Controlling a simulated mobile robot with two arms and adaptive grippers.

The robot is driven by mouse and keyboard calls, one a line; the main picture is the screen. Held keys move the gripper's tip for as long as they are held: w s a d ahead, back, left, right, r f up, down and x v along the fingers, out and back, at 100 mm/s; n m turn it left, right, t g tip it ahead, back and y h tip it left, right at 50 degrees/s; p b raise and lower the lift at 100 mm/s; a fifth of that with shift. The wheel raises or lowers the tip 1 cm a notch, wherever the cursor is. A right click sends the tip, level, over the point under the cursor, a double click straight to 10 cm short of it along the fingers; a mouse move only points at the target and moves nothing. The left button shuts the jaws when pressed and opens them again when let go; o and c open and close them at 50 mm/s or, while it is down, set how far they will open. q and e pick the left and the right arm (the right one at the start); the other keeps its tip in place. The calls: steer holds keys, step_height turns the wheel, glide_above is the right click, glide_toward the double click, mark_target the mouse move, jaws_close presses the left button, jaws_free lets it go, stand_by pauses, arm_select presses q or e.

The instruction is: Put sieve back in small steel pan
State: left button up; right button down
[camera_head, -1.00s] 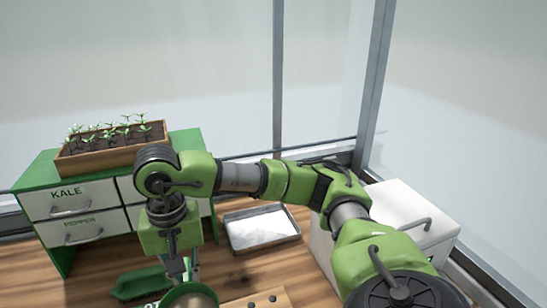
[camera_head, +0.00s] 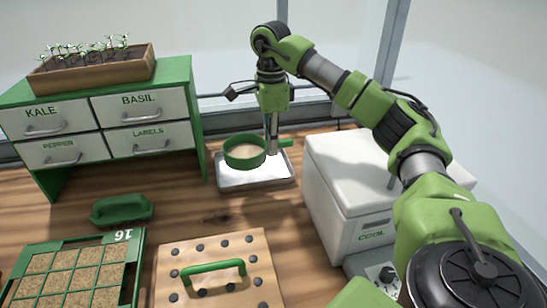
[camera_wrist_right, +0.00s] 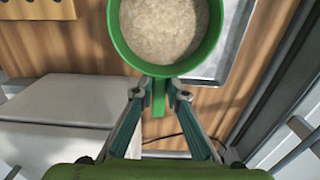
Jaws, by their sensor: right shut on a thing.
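The green round sieve (camera_head: 245,151) is over the left part of the small steel pan (camera_head: 225,183), a shallow rectangular tray with a white floor. My right gripper (camera_head: 274,151) is shut on the sieve's handle. In the right wrist view, the fingers (camera_wrist_right: 159,97) close on the short green handle, and the sieve (camera_wrist_right: 170,68) shows a pale mesh or filling. The pan's rim (camera_wrist_right: 238,55) shows beyond the sieve there. I cannot tell whether the sieve touches the pan. My left gripper is not in view.
A white cool box (camera_head: 335,165) stands close right of the pan. A green drawer cabinet (camera_head: 198,120) stands at left.

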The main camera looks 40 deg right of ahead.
steer(key=w+d+f, duration=0.1)
steer(key=d+f, duration=0.1)
steer(key=w+d+f, duration=0.1)
steer(key=w+f, duration=0.1)
steer(key=w+d+f+p, duration=0.1)
steer(key=d+f, duration=0.1)
steer(key=shift+w+d, duration=0.3)
steer(key=shift+d, duration=0.05)
steer(key=shift+w+d+f, duration=0.3)
steer(key=shift+d+f, duration=0.1)
steer(key=shift+f, duration=0.3)
step_height(320, 180, down, 2)
steer(key=shift+f+p, duration=0.1)
steer(key=shift+p, duration=0.45)
steer(key=shift+f, duration=0.45)
steer(key=c, duration=2)
jaws_free()
step_height(320, 180, up, 12)
steer(key=shift+b, duration=0.55)
